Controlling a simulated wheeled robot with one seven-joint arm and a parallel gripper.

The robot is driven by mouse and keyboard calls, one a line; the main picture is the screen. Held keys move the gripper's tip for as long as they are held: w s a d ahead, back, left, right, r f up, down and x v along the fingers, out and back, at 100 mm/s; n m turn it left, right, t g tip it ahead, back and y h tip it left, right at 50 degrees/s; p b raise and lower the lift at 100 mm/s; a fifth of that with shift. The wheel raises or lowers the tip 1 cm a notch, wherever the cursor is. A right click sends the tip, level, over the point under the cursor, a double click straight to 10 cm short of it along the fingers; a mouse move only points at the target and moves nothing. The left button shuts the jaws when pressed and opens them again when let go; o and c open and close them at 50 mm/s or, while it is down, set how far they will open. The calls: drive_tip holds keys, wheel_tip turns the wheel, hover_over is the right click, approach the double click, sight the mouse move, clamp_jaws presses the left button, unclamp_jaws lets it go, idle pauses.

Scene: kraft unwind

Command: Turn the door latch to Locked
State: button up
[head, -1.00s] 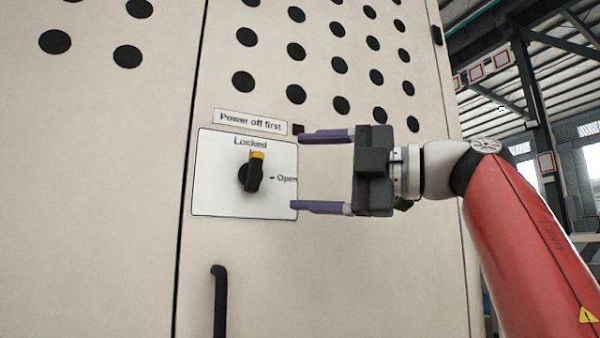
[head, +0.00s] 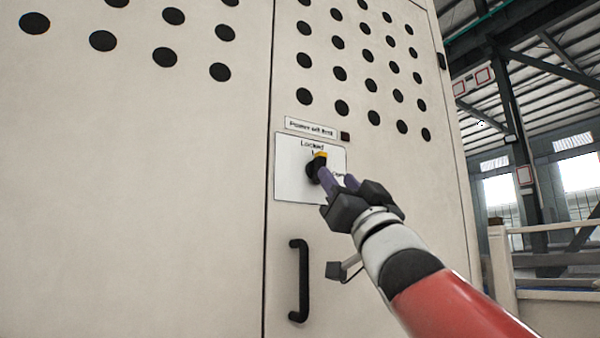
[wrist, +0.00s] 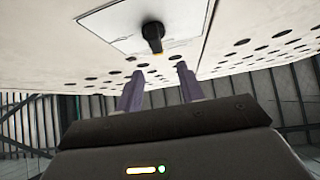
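The door latch is a black knob (head: 314,168) with a yellow tip on a white plate (head: 290,182). The tip points up and slightly right, near the "Locked" label (head: 312,146); the "Open" label at the right is partly hidden. My gripper (head: 338,178) is just right of and below the knob, fingers towards the plate. In the wrist view, the knob (wrist: 152,36) lies beyond the two purple fingertips (wrist: 159,70), which are apart with nothing between them. I see no clear contact with the knob.
A "Power off first" label (head: 311,128) sits above the plate. A black door handle (head: 299,282) stands out below it, left of my arm. The cabinet door (head: 400,190) is flat with round black holes. Railings (head: 550,255) stand at the right.

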sight(318, 168)
drive_tip(key=w+a+r+m+h+p, duration=0.1)
drive_tip(key=w+a+r+p, duration=0.1)
drive_tip(key=w+r+p, duration=0.1)
drive_tip(key=shift+w+a+r, duration=0.4)
drive_tip(key=shift+w+r, duration=0.35)
drive_tip(key=shift+w, duration=0.45)
drive_tip(key=shift+f, duration=0.1)
clamp_jaws()
drive_tip(key=shift+p, duration=0.3)
